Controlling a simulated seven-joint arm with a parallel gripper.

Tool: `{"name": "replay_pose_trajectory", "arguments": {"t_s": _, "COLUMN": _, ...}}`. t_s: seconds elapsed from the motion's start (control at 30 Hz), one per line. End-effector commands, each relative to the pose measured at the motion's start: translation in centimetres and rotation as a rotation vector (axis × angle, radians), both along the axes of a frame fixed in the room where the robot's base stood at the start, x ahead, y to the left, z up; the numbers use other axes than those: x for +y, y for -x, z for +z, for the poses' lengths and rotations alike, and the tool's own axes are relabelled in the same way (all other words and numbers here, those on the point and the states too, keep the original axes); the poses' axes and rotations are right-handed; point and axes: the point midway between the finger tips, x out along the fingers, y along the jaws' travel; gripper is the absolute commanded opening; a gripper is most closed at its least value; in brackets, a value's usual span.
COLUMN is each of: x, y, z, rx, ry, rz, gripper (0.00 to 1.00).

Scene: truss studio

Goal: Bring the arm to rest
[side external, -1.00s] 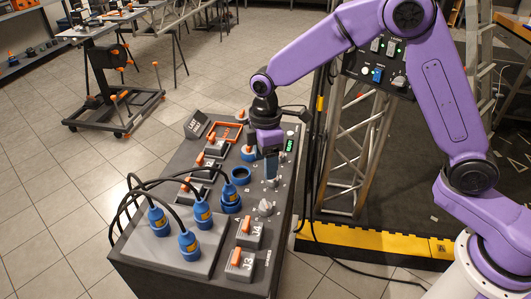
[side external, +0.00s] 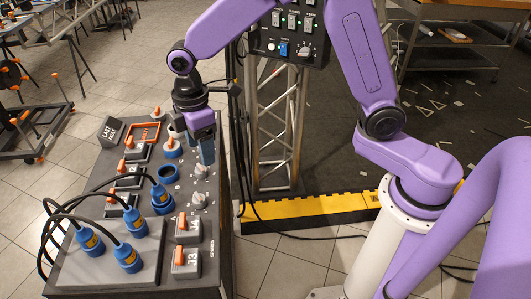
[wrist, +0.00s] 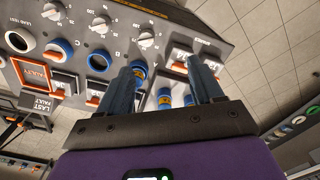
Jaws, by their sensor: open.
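My gripper (side external: 204,150) is in the air over the right side of the grey control console (side external: 110,280), above its row of grey knobs. In the wrist view my gripper (wrist: 165,72) has its two dark blue fingers wide apart, with nothing held between them. Blue plugs with black cables (side external: 127,258) stand in the console's near part. A blue plug (wrist: 139,70) also shows beside the left finger in the wrist view. Whether the fingertips touch the console cannot be told for certain, but they look clear of it.
Orange-handled switches (side external: 187,228) and a dark "LAST FAULT" block (side external: 111,131) stand on the console. A metal truss (side external: 277,130) with a control box (side external: 290,35) rises behind, beside a yellow floor edge (side external: 310,208).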

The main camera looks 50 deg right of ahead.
Motion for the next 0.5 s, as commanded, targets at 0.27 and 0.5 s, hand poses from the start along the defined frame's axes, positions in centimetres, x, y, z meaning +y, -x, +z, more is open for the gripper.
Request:
{"name": "replay_pose_trajectory", "arguments": {"t_s": 0.27, "x": -3.5, "y": 7.9, "z": 2.7, "rx": -0.006, "ry": -0.009, "rz": -0.058, "gripper": 0.66}}
{"name": "replay_pose_trajectory", "arguments": {"t_s": 0.5, "x": -7.5, "y": 14.9, "z": 3.9, "rx": -0.008, "ry": -0.016, "rz": -0.109, "gripper": 0.66}}
